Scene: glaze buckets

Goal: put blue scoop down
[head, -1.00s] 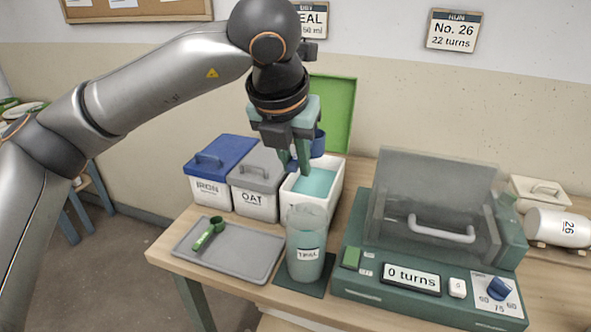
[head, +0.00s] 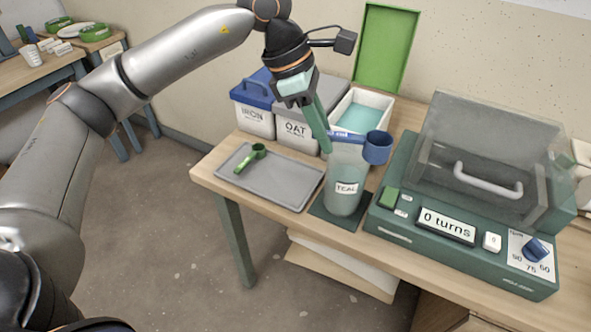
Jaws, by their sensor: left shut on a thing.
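The blue scoop (head: 377,148) is in my left gripper (head: 327,142), in the middle of the head view. The teal-green fingers are shut on its handle, and the scoop's cup sticks out to the right. The scoop is at the top of the clear TEAL jar (head: 346,190) in the picture; I cannot tell whether it touches the rim. The jar stands upright on a dark green mat (head: 322,211). A grey tray (head: 288,188) lies left of the jar and holds a green scoop (head: 250,160). My right gripper is not in view.
Behind stand the closed IRON bin (head: 253,118), the closed OAT bin (head: 297,133) and an open white bin (head: 385,107) with teal contents. A green machine (head: 465,225) reading "0 turns" is right of the jar. The tray's right part is bare.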

